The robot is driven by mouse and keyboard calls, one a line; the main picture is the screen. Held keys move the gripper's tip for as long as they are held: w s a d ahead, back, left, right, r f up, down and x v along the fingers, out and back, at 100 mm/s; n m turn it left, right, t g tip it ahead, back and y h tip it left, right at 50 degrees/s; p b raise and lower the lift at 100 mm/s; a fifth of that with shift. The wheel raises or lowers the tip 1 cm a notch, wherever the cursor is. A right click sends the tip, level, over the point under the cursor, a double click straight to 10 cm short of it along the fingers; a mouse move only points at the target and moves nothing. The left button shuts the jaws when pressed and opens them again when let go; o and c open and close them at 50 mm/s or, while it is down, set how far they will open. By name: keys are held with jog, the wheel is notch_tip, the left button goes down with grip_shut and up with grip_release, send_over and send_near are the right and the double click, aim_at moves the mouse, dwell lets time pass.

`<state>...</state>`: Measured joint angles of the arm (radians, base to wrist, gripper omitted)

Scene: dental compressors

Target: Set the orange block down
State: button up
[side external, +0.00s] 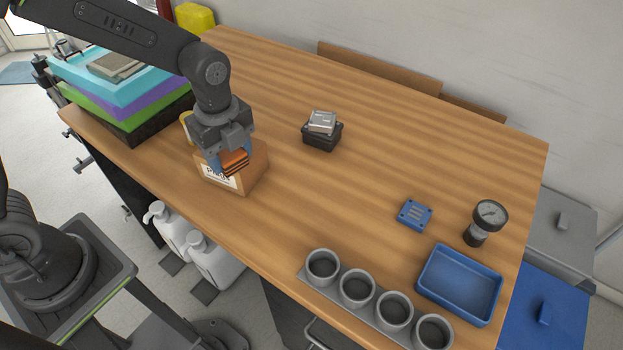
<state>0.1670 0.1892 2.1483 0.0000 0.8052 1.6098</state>
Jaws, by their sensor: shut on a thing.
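My gripper (232,165) is at the left part of the wooden table, pointing down. It is shut on the orange block (236,160), which shows as an orange piece with dark stripes between the blue fingers. The block is at the top of a brown cardboard box (250,180) with a white label. I cannot tell whether the block touches the box or hangs just above it. My wrist hides the back of the box and part of its top.
A black block with a silver part on it (321,133) stands mid-table. A blue plate (415,214), a gauge (486,222), a blue tray (430,283) and a rack of several grey cups (339,284) are at right. Stacked coloured cases (85,97) stand left. The table centre is clear.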

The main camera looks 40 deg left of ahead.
jog(key=w+d+m, duration=0.1)
jog(key=w+d, duration=0.2)
jog(key=w, duration=0.4)
jog(key=w+d+m, duration=0.1)
jog(key=w+d, duration=0.2)
jog(key=w, duration=0.4)
send_over(350, 193)
notch_tip(350, 193, down, 7)
jog(key=shift+r, duration=0.1)
jog(key=shift+f, duration=1.95)
jog(key=shift+f, duration=0.1)
jog(key=o, duration=1)
